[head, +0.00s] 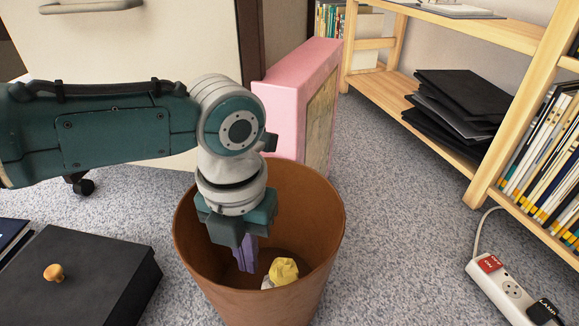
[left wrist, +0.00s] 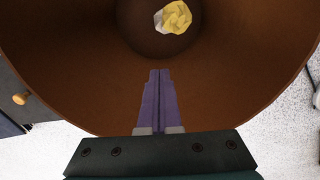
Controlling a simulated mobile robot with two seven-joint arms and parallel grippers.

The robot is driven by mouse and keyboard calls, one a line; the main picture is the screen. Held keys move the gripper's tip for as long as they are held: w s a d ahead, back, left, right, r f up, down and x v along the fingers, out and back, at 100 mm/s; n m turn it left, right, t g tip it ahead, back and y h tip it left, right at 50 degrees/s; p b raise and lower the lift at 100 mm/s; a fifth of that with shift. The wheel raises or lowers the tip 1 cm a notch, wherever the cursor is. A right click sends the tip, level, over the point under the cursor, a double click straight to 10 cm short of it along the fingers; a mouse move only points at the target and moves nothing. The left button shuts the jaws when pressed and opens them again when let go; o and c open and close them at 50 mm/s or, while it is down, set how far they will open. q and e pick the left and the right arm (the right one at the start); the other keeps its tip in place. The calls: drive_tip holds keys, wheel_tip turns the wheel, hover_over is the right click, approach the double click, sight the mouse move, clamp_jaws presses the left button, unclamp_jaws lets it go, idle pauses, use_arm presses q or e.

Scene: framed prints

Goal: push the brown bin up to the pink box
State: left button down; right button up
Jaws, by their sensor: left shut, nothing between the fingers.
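The brown bin (head: 320,225) stands on the carpet in the middle of the head view, with crumpled yellow and white paper (head: 283,271) at its bottom. The pink box (head: 283,100) stands upright behind it. My arm hides part of the box and of the bin's rim, and I cannot tell whether bin and box touch. My left gripper (head: 248,262) points down inside the bin's mouth, its purple fingers shut and empty. In the left wrist view the fingers (left wrist: 158,95) show against the inside of the bin (left wrist: 230,85), with the paper (left wrist: 173,17) beyond. My right gripper is not in view.
A black box with a wooden knob (head: 54,272) lies left of the bin. A white cabinet (head: 150,35) on casters stands behind my arm. A wooden shelf (head: 440,120) and a white power strip (head: 507,290) are at the right. Carpet (head: 400,230) is free between bin and shelf.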

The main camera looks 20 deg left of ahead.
sight(229, 305)
use_arm(q)
drive_tip(key=shift+s+f, duration=0.25)
drive_tip(key=shift+s, duration=0.8)
drive_tip(key=shift+s+f, duration=0.25)
drive_tip(key=shift+s, duration=0.75)
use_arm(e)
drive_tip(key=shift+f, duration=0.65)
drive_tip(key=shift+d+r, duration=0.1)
use_arm(q)
drive_tip(key=s+p, duration=0.1)
drive_tip(key=p, duration=0.2)
drive_tip(key=shift+s+r, duration=0.35)
drive_tip(key=shift+s+f+p, duration=0.15)
drive_tip(key=shift+s+p, duration=0.1)
drive_tip(key=shift+p, duration=0.05)
drive_tip(key=shift+f, duration=0.2)
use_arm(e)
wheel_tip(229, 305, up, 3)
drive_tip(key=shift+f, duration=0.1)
